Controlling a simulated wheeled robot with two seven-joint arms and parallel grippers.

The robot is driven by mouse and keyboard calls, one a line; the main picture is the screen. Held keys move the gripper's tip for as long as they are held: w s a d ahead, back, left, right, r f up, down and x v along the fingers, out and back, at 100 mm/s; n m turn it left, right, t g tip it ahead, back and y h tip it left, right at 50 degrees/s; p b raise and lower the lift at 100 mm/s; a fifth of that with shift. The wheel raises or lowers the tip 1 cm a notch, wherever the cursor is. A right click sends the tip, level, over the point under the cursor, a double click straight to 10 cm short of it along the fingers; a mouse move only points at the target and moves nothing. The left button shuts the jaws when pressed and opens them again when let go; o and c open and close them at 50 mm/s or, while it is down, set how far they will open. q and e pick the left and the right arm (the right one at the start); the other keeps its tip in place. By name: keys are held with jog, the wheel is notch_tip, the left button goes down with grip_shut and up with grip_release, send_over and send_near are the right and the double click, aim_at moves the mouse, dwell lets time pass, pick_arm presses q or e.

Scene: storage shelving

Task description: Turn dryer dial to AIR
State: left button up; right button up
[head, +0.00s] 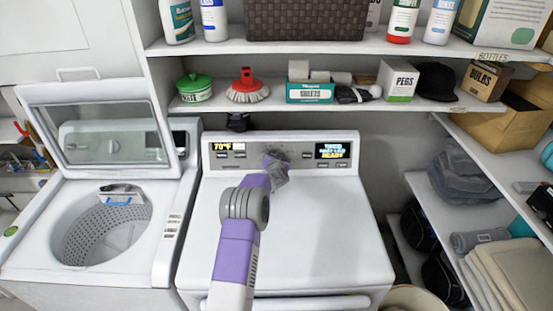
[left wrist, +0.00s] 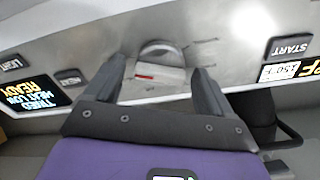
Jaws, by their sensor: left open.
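The white dryer (head: 330,225) has a grey control panel (head: 222,162) along its back. My left gripper (head: 277,160) is at the middle of this panel and hides the dial in the head view. In the left wrist view the round grey dial (left wrist: 160,48) has a paler grip with a red mark. My left gripper's open fingers (left wrist: 160,80) stand on either side of the grip, with gaps visible. Whether the fingertips touch the panel is unclear. The display (left wrist: 35,97) reads TIMED HEAT LOW READY; it also shows in the head view (head: 333,150). My right gripper is not in view.
An open washer (head: 150,250) stands left of the dryer. A shelf (head: 330,105) with boxes and a scrub brush (head: 247,87) hangs above the panel. Side shelves (head: 425,195) with folded cloth are at the right. Panel buttons flank the dial, including START (left wrist: 290,48).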

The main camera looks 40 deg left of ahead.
pick_arm(q)
jog(key=c, duration=1)
jog(key=shift+n, duration=0.5)
jog(key=n, duration=0.3)
jog(key=shift+b, duration=0.35)
jog(key=n, duration=0.4)
jog(key=shift+n+g+y, duration=0.3)
jog(key=shift+n+y, duration=0.1)
jog(key=n, duration=0.4)
jog(key=shift+n, duration=0.4)
jog(key=n, duration=0.4)
jog(key=shift+n+g, duration=0.3)
jog(key=shift+n, duration=0.1)
